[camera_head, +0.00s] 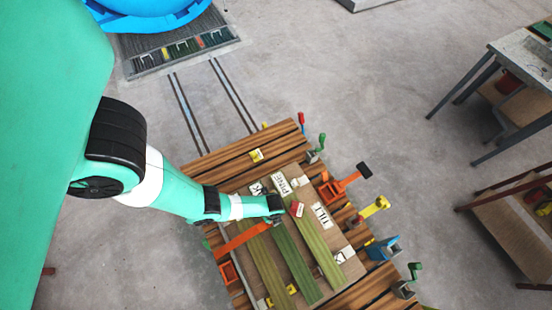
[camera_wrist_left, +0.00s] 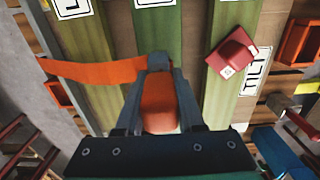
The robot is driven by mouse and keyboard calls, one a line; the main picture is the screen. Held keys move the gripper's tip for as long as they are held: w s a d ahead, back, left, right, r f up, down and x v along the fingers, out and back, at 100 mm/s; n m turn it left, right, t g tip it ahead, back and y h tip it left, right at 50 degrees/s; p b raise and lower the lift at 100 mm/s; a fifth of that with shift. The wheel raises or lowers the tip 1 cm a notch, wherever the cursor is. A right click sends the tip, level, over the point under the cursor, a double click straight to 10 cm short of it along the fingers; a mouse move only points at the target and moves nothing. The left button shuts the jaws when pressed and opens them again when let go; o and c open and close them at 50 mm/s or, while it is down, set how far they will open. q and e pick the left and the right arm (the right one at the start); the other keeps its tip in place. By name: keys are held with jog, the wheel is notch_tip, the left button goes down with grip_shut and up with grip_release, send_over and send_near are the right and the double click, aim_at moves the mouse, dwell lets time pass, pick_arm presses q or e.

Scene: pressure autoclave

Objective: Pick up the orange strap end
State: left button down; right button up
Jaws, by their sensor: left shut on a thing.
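The orange strap (camera_head: 243,240) runs from the left edge of the wooden cart across the green-tinted boards to my left gripper (camera_head: 276,217). In the left wrist view the strap (camera_wrist_left: 95,72) comes in from the left and meets the fingertips of my left gripper (camera_wrist_left: 158,66). An orange piece (camera_wrist_left: 158,105) shows between the fingers, which are shut on the strap end. The fingers hide part of the strap. My right gripper is in neither view.
Boards (camera_head: 295,260) lie on the slatted cart (camera_head: 222,153), with a red block (camera_head: 298,209) and a TILT label (camera_head: 321,215) close by. Coloured clamps, including an orange one (camera_head: 340,185), line the right edge. Rails (camera_head: 190,115) cross open floor behind.

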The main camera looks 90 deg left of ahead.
pick_arm(q)
jog(key=s+d+r+p, duration=0.7)
jog(key=s+d+r, duration=0.1)
jog(key=s, duration=0.3)
jog(key=shift+s+r, duration=0.2)
jog(key=shift+r, duration=0.55)
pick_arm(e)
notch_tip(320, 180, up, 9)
